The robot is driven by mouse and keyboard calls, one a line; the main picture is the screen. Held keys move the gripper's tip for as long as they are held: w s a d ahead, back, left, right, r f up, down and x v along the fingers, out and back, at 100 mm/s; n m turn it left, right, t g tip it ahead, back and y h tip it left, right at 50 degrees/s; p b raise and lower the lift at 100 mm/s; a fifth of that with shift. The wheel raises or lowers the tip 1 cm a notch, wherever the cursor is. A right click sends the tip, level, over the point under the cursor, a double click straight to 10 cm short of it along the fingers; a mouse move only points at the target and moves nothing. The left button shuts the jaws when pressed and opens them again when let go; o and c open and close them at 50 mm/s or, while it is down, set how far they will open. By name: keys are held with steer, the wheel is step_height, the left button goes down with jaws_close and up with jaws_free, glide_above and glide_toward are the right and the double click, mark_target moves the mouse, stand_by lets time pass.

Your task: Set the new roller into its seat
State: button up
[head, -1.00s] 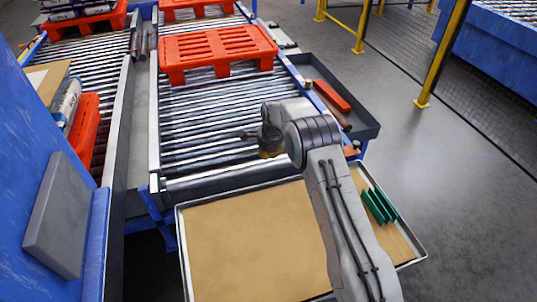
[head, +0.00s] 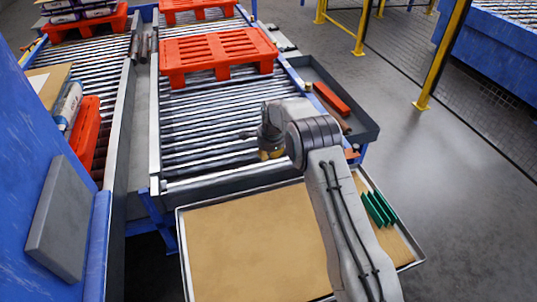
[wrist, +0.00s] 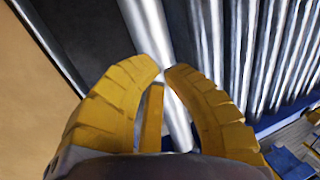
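My gripper (head: 270,150) is over the near end of the roller conveyor (head: 152,140) in the head view. In the wrist view its yellow fingers (wrist: 164,70) curve in, and their tips almost meet across a bright steel roller (wrist: 148,25). This new roller looks much larger, so closer, than the bed rollers (wrist: 245,50), and the fingers appear closed on it. It runs on under the gripper, between the fingers. A dark gap lies on each side of it. Its ends and the seat are hidden, so I cannot tell whether it touches the seat.
A tray with a tan bottom (head: 250,240) lies in front of the conveyor, with several green pieces (head: 378,208) at its right. An orange pallet (head: 215,50) sits farther up the rollers. A dark side tray (head: 365,130) holds a red-orange bar (head: 331,98).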

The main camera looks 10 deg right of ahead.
steer(key=o, duration=0.4)
steer(key=shift+c, duration=0.2)
steer(key=shift+f, duration=0.1)
